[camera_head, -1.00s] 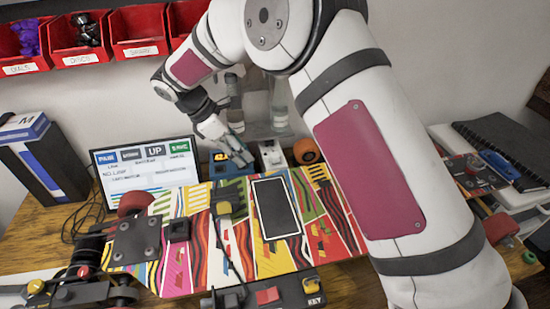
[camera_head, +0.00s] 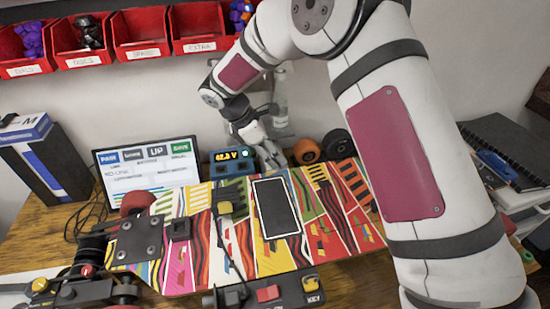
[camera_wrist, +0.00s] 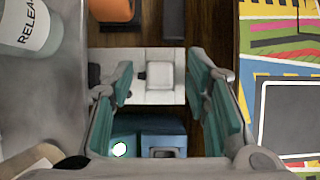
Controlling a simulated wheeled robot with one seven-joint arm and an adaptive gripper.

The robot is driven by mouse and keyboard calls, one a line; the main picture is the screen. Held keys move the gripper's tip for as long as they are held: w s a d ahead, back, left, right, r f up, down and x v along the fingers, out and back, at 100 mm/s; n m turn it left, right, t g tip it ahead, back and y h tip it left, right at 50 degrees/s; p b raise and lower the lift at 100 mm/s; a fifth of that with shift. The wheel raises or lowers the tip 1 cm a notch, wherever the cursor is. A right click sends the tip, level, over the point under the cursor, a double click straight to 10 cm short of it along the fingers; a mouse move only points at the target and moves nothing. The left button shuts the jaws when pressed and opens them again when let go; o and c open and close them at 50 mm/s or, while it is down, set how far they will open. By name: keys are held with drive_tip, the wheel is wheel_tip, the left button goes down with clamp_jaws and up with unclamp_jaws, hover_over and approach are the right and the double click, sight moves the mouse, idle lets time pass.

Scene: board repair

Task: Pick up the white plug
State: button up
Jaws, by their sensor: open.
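The white plug (camera_wrist: 160,75) shows in the wrist view as a small raised square on a wider white block (camera_wrist: 115,77). My gripper (camera_wrist: 159,66) is open, with one teal-padded finger on each side of the plug in this view. The fingers look apart from it, though their height above it is hard to judge. In the head view my gripper (camera_head: 268,158) points down behind the painted board, just right of the blue meter (camera_head: 232,162). It hides most of the plug there.
The blue meter also shows at the bottom of the wrist view (camera_wrist: 160,128). An orange round thing (camera_head: 306,151) and a black wheel (camera_head: 338,145) stand to the right. A bottle (camera_wrist: 30,25) is at the wrist view's left. The painted board (camera_head: 235,265) lies in front.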

clamp_jaws()
